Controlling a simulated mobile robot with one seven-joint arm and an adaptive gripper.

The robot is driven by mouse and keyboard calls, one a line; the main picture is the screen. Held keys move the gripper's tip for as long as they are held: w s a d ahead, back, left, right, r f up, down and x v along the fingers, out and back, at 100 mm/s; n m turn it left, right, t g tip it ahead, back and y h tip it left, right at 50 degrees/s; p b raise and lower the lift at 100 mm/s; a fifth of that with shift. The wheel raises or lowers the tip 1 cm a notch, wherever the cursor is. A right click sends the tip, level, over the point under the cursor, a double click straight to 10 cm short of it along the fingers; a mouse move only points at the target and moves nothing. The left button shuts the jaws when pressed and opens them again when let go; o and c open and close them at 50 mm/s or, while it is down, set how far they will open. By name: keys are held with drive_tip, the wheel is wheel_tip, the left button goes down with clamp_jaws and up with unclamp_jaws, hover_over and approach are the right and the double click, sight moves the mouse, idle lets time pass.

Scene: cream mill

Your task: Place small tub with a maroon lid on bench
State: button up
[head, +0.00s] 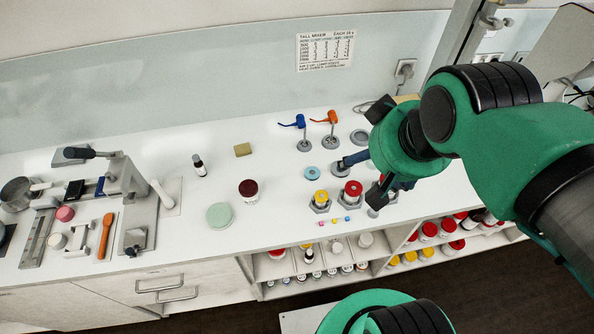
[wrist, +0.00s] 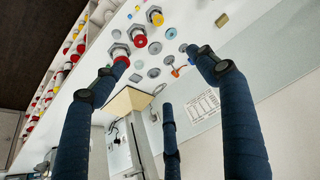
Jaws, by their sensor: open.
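A small white tub with a maroon lid (head: 248,190) stands upright on the white bench (head: 285,215), between a pale green disc and the round holders. I cannot make it out in the wrist view. My gripper (head: 360,182) is open and empty, well to the right of this tub, above the holders by a red-lidded jar (head: 353,189). In the wrist view my gripper (wrist: 157,66) has its fingers spread, with the red-lidded jar (wrist: 121,54) just beyond one fingertip.
A yellow-lidded jar (head: 321,197) sits in a holder beside the red one. A press (head: 130,195) fills the left. Shelves below hold several jars.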

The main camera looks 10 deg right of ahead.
drive_tip(key=shift+w, duration=0.15)
drive_tip(key=n+g+p, duration=0.2)
drive_tip(key=g, duration=0.4)
hover_over(248, 187)
wheel_tip(248, 187, down, 25)
drive_tip(key=shift+f, duration=0.1)
drive_tip(key=shift+f+b, duration=0.5)
drive_tip(key=shift+f, duration=3.75)
